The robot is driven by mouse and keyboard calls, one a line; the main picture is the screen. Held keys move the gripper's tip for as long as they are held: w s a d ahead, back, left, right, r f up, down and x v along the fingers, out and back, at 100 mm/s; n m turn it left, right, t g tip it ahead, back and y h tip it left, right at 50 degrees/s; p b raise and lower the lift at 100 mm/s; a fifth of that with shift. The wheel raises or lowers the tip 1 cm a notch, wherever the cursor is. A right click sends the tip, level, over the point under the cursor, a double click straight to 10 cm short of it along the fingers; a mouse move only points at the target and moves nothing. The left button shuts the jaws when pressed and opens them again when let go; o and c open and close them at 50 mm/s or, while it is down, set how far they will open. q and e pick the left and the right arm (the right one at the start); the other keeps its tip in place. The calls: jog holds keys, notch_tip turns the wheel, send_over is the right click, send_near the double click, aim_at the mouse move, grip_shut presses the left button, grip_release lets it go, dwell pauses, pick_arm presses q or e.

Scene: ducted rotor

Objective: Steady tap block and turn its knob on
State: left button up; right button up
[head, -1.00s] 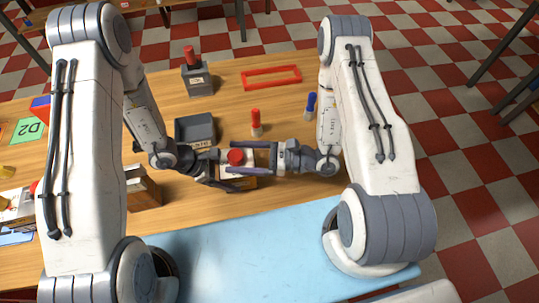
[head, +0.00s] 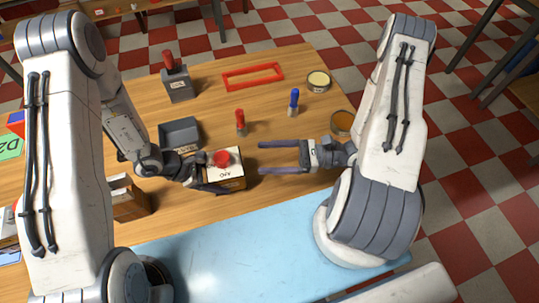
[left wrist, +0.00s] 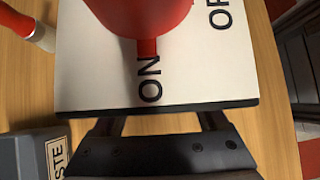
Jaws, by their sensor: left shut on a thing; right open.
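The tap block (head: 233,183) is a small box with a white top, standing on the wooden table. Its round red knob (head: 221,158) sits on top. In the left wrist view the red knob (left wrist: 140,14) has a short red pointer directed at the "ON" lettering; other lettering, partly cut off, is at the upper right. My left gripper (head: 212,173) is shut on the tap block from the left; its fingertips are partly hidden in the left wrist view. My right gripper (head: 259,158) is open and empty, to the right of the block and apart from it.
A grey waste bin (head: 180,134) stands just behind my left gripper. A red upright piece (head: 240,122), a blue one (head: 294,101), a red frame (head: 252,76) and a grey block with a red handle (head: 178,84) stand farther back. Two round tins are at the right.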

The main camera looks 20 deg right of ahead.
dwell(0.4)
pick_arm(q)
jog(key=o, duration=1.2)
jog(key=shift+c, duration=0.2)
